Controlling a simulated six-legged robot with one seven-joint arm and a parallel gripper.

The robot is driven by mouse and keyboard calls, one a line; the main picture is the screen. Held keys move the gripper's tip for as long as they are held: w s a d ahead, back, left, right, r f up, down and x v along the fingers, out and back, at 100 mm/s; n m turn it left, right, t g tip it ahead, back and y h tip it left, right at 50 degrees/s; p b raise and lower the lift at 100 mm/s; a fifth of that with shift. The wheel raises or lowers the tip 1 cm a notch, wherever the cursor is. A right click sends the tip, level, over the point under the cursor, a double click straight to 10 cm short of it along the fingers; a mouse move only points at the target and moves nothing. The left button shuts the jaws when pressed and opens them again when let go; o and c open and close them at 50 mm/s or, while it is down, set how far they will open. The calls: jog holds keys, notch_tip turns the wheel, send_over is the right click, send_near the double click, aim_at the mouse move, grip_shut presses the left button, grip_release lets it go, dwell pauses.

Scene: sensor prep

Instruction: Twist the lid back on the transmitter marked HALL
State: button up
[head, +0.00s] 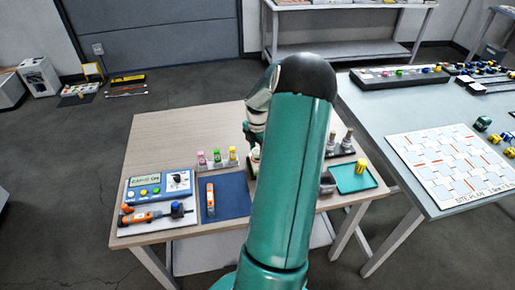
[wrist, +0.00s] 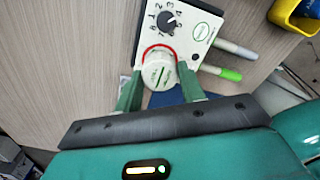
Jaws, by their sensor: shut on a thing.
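In the wrist view, my gripper (wrist: 161,74) has its two green fingers on either side of a round white lid (wrist: 158,73) and is shut on it. Dark lettering and a green mark show on the lid, but the lettering is too small to read surely. A red ring (wrist: 159,47) curves around the lid's far side, beside a pale panel (wrist: 196,28) with a black numbered dial (wrist: 167,20). I cannot tell how far the lid is seated. In the head view, my arm hides most of the grip and the transmitter.
A blue box with a screen (head: 160,185), an orange tool (head: 145,216) and a blue mat (head: 231,203) lie left of my arm. A rack of coloured vials (head: 217,162) stands behind the mat. A teal tray (head: 350,181) lies right. A site plan board (head: 455,165) covers part of another table.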

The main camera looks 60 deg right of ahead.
jog(key=shift+f, duration=1.1)
dwell(1.5)
jog(key=o, duration=0.9)
jog(key=shift+c, duration=0.2)
jog(key=shift+o, duration=0.4)
jog(key=shift+o, duration=0.8)
jog(key=shift+r, duration=0.65)
jog(key=shift+r, duration=2.95)
